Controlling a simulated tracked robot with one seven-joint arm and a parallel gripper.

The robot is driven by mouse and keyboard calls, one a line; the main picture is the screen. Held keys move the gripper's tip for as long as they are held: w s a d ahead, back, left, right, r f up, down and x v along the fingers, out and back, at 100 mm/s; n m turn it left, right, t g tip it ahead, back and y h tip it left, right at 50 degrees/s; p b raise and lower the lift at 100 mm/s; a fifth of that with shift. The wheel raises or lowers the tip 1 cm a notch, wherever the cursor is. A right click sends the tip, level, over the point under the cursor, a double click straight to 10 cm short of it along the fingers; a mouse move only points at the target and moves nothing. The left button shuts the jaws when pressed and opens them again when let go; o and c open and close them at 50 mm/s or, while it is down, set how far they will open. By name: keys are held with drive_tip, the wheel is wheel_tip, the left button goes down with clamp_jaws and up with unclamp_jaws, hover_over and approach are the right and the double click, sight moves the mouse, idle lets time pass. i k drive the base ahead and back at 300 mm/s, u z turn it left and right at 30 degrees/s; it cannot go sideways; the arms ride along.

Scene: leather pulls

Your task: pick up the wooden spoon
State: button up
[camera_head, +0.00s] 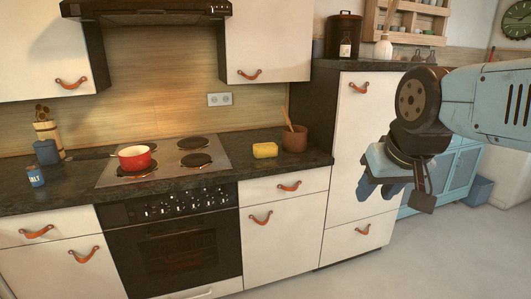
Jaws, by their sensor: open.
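A wooden spoon (287,118) stands tilted in a brown pot (295,139) on the right end of the dark countertop; its lower end is hidden inside the pot. More wooden utensils (42,113) stand in a light wooden holder (47,132) at the counter's left end; I cannot tell whether one is a spoon. My gripper (405,193) hangs at the right, in front of the tall white cabinet, open and empty. It is to the right of the brown pot, lower in the picture and apart from it.
A yellow sponge (265,150) lies just left of the brown pot. A red pan (134,157) sits on the stove (170,160). The tall cabinet (352,150) rises right of the counter, and upper cabinets (268,40) hang above. Grey floor (440,250) is clear at lower right.

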sight(285, 115)
drive_tip(key=k, duration=1.05)
drive_tip(key=z, duration=0.9)
drive_tip(key=i, duration=2.65)
drive_tip(key=u, duration=0.85)
drive_tip(key=i, duration=0.6)
drive_tip(key=u, duration=0.4)
drive_tip(key=k, duration=0.25)
drive_tip(key=u, duration=0.05)
